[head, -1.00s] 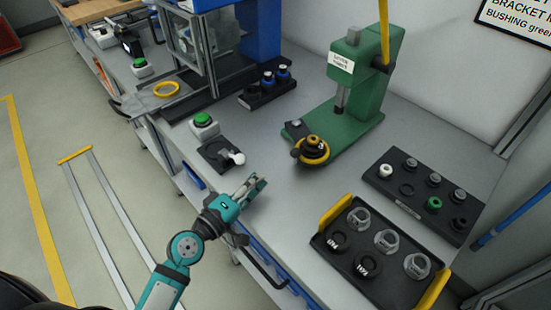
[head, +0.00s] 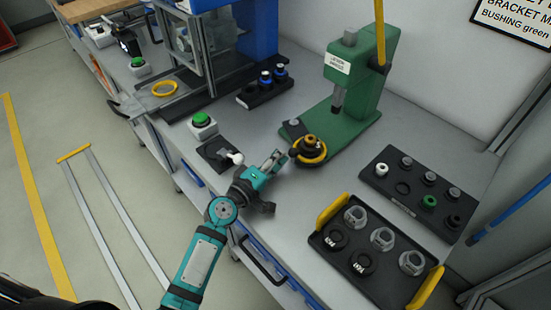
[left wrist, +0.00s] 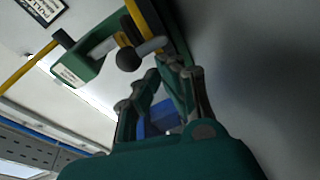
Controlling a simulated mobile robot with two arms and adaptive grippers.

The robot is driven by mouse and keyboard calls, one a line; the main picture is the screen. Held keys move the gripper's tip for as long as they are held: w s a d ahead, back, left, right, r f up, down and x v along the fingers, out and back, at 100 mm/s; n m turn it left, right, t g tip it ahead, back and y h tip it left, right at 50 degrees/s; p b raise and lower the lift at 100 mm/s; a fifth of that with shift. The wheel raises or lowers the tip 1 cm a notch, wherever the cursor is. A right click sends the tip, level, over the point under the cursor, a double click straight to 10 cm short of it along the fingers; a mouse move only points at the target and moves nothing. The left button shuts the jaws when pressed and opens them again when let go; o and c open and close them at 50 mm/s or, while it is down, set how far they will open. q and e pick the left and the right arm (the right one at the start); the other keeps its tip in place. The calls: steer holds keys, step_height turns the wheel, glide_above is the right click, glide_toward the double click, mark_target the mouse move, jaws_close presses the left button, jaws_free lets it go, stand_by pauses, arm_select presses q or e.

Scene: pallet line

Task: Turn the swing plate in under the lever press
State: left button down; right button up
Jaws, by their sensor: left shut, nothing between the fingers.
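The green lever press (head: 357,85) stands at the back of the bench, its ram (head: 338,98) raised above its base. The dark swing plate (head: 300,160) sticks out at the front of the press base, not under the ram. It carries a yellow ring with a dark, brownish part in it (head: 311,143). My left gripper (head: 278,157) is shut and empty, its tips just left of the plate; I cannot tell whether they touch. In the left wrist view a black ball knob (left wrist: 128,60) shows close beyond the fingers (left wrist: 172,68), with the press behind. My right gripper is not in view.
A black tray with yellow handles (head: 327,262) and a dark parts rack (head: 390,183) occupy the bench's right side. A small black fixture with a white knob (head: 213,152) and a green button box (head: 203,123) stand left.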

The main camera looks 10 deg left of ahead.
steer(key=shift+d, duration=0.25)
arm_select(q)
steer(key=shift+d, duration=0.15)
